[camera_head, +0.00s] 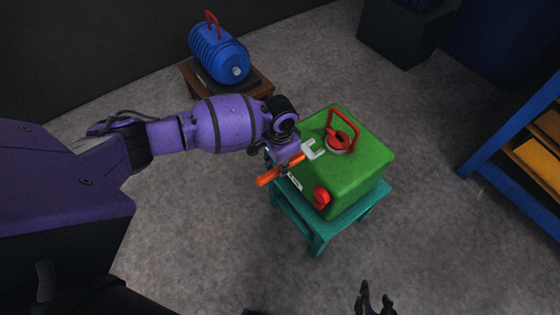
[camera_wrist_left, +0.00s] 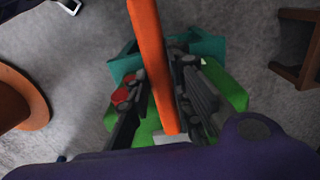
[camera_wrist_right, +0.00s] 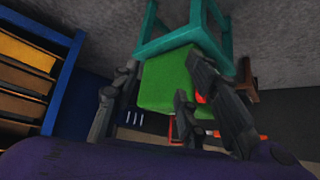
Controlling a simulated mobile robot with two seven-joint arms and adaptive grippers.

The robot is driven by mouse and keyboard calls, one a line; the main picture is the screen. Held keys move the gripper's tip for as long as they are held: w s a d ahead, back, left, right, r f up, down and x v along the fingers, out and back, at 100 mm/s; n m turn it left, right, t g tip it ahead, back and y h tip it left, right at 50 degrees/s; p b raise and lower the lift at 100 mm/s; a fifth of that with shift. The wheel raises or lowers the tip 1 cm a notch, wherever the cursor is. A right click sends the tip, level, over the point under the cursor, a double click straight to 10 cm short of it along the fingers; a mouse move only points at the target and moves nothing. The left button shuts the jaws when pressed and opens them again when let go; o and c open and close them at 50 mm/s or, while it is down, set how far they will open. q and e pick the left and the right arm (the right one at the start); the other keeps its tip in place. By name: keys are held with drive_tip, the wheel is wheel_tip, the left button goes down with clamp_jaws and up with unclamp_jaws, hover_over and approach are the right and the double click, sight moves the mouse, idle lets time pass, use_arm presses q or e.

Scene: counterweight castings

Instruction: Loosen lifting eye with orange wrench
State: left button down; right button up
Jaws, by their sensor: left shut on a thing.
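A green block-shaped casting (camera_head: 352,172) sits on a teal stand (camera_head: 318,232). My left gripper (camera_head: 287,163) is shut on the orange wrench (camera_head: 268,178), whose handle crosses between the fingers in the left wrist view (camera_wrist_left: 150,60). The wrench's pale open jaw (camera_head: 314,150) is just left of the eye's base; I cannot tell whether they touch. My right gripper (camera_head: 375,298) is open and empty, in front of the stand; its spread fingers show in the right wrist view (camera_wrist_right: 170,100).
A red round part (camera_head: 321,197) is on the casting's near side. A blue ribbed casting (camera_head: 218,55) with a red eye sits on a brown stand (camera_head: 190,82) behind my left arm. A blue rack (camera_head: 510,125) with yellow bins stands at right. Floor around the teal stand is clear.

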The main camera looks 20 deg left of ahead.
sight(298, 161)
use_arm(q)
drive_tip(key=shift+d+f, duration=0.1)
drive_tip(key=shift+f, duration=0.7)
drive_tip(key=shift+w+f+b, duration=0.2)
drive_tip(key=shift+f+b, duration=0.4)
drive_tip(key=shift+f, duration=0.4)
drive_tip(key=shift+w+d+f+b, duration=0.25)
drive_tip(key=shift+w+d+b, duration=0.15)
drive_tip(key=shift+w+d, duration=0.5)
drive_tip(key=shift+w+d+f+b, duration=0.25)
drive_tip(key=shift+w+d+b, duration=0.25)
drive_tip(key=shift+w, duration=0.65)
drive_tip(key=shift+w+d+r, duration=0.15)
drive_tip(key=shift+w+d, duration=0.4)
drive_tip(key=shift+w, duration=0.15)
